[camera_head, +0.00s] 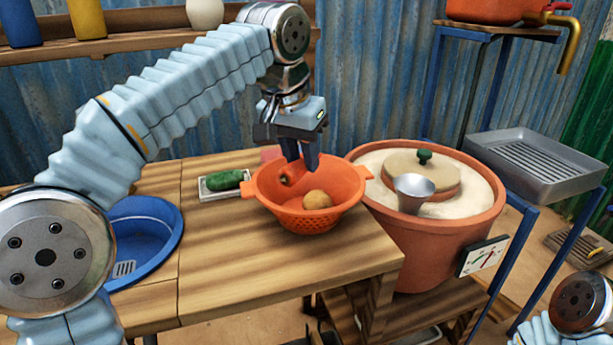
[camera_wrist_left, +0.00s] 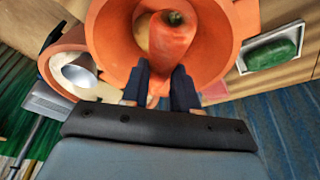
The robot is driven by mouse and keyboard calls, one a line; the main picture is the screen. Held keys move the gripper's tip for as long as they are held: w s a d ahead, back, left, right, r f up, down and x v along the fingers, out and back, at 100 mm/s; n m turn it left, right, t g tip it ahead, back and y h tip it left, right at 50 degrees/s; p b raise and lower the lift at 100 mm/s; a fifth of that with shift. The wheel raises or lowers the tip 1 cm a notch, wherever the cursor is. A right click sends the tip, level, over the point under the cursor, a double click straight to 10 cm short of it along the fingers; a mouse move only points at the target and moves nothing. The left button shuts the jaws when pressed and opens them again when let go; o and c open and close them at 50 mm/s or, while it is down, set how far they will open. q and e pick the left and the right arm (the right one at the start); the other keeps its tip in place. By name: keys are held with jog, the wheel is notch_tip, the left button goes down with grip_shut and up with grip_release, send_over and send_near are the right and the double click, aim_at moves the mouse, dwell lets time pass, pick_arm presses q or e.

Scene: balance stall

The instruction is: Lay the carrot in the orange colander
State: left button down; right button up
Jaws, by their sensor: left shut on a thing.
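The orange colander (camera_head: 309,222) stands on the wooden table near its right edge. A round tan item like a potato (camera_head: 317,200) lies inside it. My left gripper (camera_head: 301,163) points down over the colander and is shut on the carrot (camera_head: 291,177). In the left wrist view the carrot (camera_wrist_left: 171,42) sits between the fingertips (camera_wrist_left: 160,84), over the inside of the colander (camera_wrist_left: 112,25). I cannot tell whether the carrot touches the colander. My right gripper is not in view; only part of my right arm shows at the lower right.
A blue basin (camera_head: 160,222) is further left. A large clay pot (camera_head: 432,240) with a lid and metal cup (camera_head: 413,192) stands close on the right. The table front is clear.

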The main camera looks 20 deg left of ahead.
pick_arm(q)
jog(key=shift+w+f, duration=0.25)
jog(key=shift+f, duration=0.1)
send_over(309, 196)
jog(key=s, duration=0.1)
notch_tip(309, 196, down, 4)
jog(key=shift+a+f, duration=0.15)
jog(key=shift+f, duration=0.35)
jog(key=shift+f+b, duration=0.4)
jog(key=shift+f, duration=0.2)
jog(key=c, duration=0.9)
grip_release()
jog(key=shift+o, duration=0.2)
